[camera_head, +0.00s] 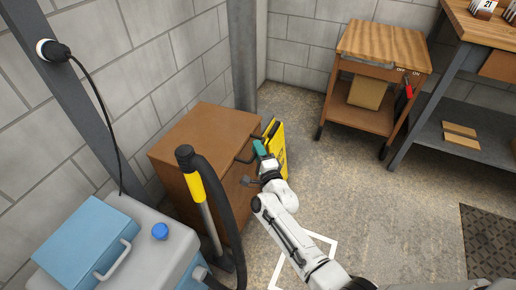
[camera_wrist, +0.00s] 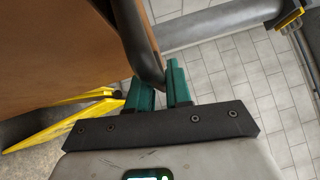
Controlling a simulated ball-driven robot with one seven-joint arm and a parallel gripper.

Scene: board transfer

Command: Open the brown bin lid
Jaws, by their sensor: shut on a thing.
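The brown bin (camera_head: 205,187) stands against the block wall in the head view. Its flat brown lid (camera_head: 207,130) lies level on top and looks closed. A dark bar handle (camera_head: 245,154) is at the lid's right edge. My gripper (camera_head: 260,149) is at this handle, with its green fingers close to the bin's right side. In the wrist view, the dark handle (camera_wrist: 140,45) runs down between the green fingers of my gripper (camera_wrist: 160,82), which is shut on it. The brown panel of the bin (camera_wrist: 50,45) fills the upper left there.
A yellow folding sign (camera_head: 277,148) stands right behind my gripper, beside the bin. A blue-and-grey cleaning machine (camera_head: 150,245) with a black hose is at the near left. A grey post (camera_head: 243,55) rises behind the bin. A wooden cart (camera_head: 375,70) stands farther right, with open floor between.

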